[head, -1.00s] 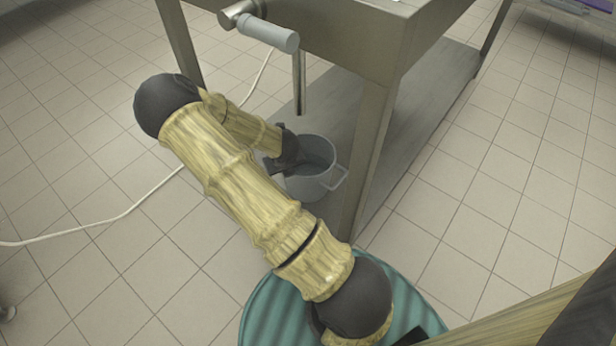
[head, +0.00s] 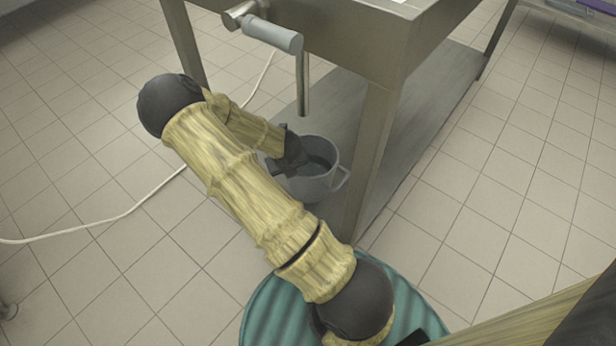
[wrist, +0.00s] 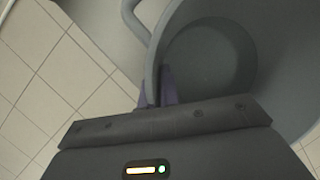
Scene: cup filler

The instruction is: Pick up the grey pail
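The grey pail (head: 322,183) stands at the lower shelf's near edge, below the tap, with its side handle (head: 344,178) toward the right. Whether its bottom touches a surface is hard to tell. My gripper (head: 296,160) is at the pail's left rim, partly covering it. In the wrist view, the fingers (wrist: 160,88) are close together with the pail's rim (wrist: 151,62) between them, so my gripper looks shut on the rim. The wrist view also shows the pail's dark inside (wrist: 208,62) and its handle at upper left.
A steel table with a leg (head: 369,160) stands close to the right of the pail. A metal pipe (head: 303,82) hangs above the pail, beside a grey lever (head: 272,35). A white cable (head: 130,208) lies on the tiled floor.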

